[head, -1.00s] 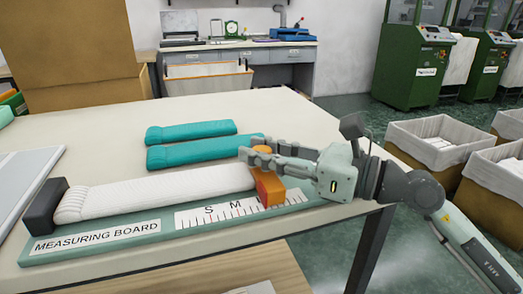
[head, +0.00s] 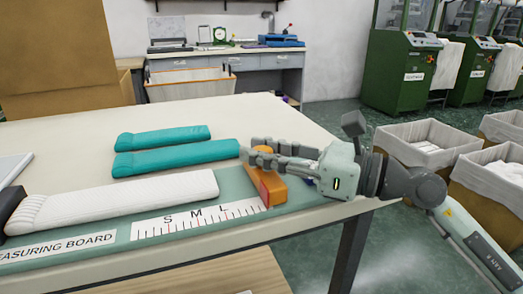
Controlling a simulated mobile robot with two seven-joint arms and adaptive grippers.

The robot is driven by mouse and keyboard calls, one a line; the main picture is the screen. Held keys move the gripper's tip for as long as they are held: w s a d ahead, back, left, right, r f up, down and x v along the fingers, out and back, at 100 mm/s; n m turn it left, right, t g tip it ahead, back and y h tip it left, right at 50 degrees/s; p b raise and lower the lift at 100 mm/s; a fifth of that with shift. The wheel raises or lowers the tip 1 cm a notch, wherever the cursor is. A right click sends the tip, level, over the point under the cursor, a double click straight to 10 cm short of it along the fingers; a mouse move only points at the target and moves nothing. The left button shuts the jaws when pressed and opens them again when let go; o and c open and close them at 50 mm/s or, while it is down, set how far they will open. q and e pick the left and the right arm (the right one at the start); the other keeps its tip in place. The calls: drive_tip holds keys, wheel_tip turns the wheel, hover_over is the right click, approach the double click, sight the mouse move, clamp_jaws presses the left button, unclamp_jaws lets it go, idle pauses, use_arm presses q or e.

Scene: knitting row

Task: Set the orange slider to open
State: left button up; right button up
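The orange slider (head: 268,186) stands on the green measuring board (head: 120,246), right of the printed S, M and L scale (head: 196,219). A bare stretch of board separates it from the end of the white knitted piece (head: 120,199), which lies flat along the board. My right gripper (head: 262,153) reaches in from the right with its fingers on either side of the slider's top, shut on it. The fingers partly hide the top. My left gripper is not in view.
Two teal knitted pieces (head: 178,157) lie behind the board on the pale table (head: 60,147). A dark block (head: 10,207) stands at the board's left end. Lined bins (head: 425,143) stand on the floor to the right. The table behind the teal pieces is clear.

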drive_tip(key=o, duration=0.5)
drive_tip(key=shift+w+d, duration=0.1)
drive_tip(key=shift+d, duration=0.15)
drive_tip(key=v, duration=1.2)
